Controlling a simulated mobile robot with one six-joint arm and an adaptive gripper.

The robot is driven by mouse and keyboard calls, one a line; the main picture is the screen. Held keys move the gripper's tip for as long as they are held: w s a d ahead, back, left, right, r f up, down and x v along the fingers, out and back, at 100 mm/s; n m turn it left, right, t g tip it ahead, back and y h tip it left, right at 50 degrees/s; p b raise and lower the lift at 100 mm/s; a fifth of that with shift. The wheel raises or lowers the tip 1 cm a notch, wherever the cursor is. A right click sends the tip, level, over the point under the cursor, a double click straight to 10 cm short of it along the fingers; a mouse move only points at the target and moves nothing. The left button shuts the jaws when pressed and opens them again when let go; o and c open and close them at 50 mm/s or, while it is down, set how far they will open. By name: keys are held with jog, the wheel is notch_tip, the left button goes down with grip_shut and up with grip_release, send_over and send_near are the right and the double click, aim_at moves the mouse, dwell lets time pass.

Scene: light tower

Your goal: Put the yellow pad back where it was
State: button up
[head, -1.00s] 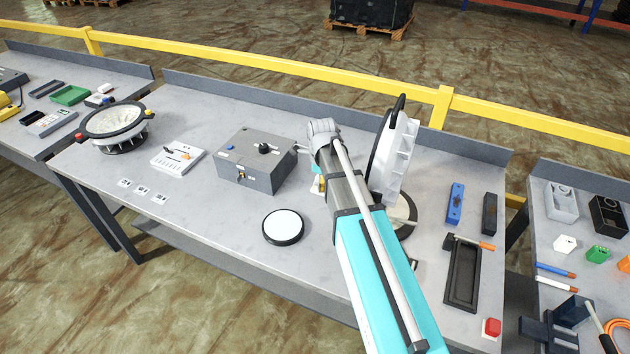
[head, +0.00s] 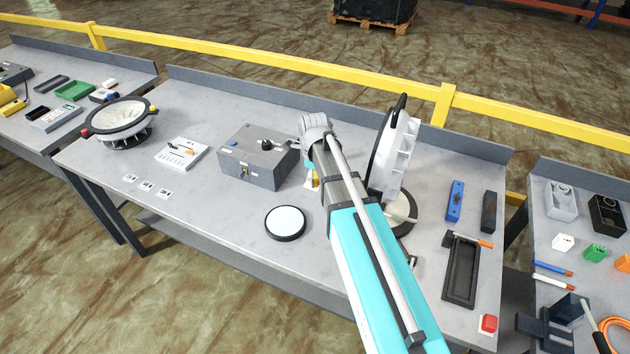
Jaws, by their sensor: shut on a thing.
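My arm reaches over the middle of the bench and bends at the grey wrist, right of the grey box (head: 258,158). My gripper (head: 315,168) points down there and is mostly hidden behind my arm. A small yellow patch, which appears to be the yellow pad (head: 313,181), shows at its lower end beside the arm's left edge. It moves along with the arm, and my gripper appears shut on it. The pad's full shape and its exact clearance above the bench are hidden.
A white disc (head: 285,222) lies in front of the box. A tilted white lamp housing (head: 395,155) stands close right of my arm. A black tray (head: 461,270) lies further right.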

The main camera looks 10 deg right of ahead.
jog(key=shift+w+f, duration=0.1)
jog(key=w+f+b, duration=0.2)
jog(key=w+b, duration=0.1)
jog(key=w, duration=0.1)
jog(key=w+d+f+b, duration=0.1)
jog(key=w+f+b, duration=0.1)
jog(key=w+f, duration=0.1)
jog(key=w+d+f+b, duration=0.1)
jog(key=w+f+b, duration=0.2)
jog(key=w, duration=0.2)
jog(key=shift+w+f+b, duration=0.2)
jog(key=shift+f+b, duration=0.05)
jog(key=shift+b, duration=0.05)
jog(key=shift+w+d+f, duration=0.1)
jog(key=shift+w+f, duration=0.1)
jog(key=shift+w, duration=0.05)
jog(key=shift+w+f+b, duration=0.3)
jog(key=shift+f+b, duration=0.15)
jog(key=shift+b, duration=0.25)
jog(key=shift+w+f+b, duration=0.1)
jog(key=shift+f+b, duration=1.45)
jog(key=shift+f, duration=0.1)
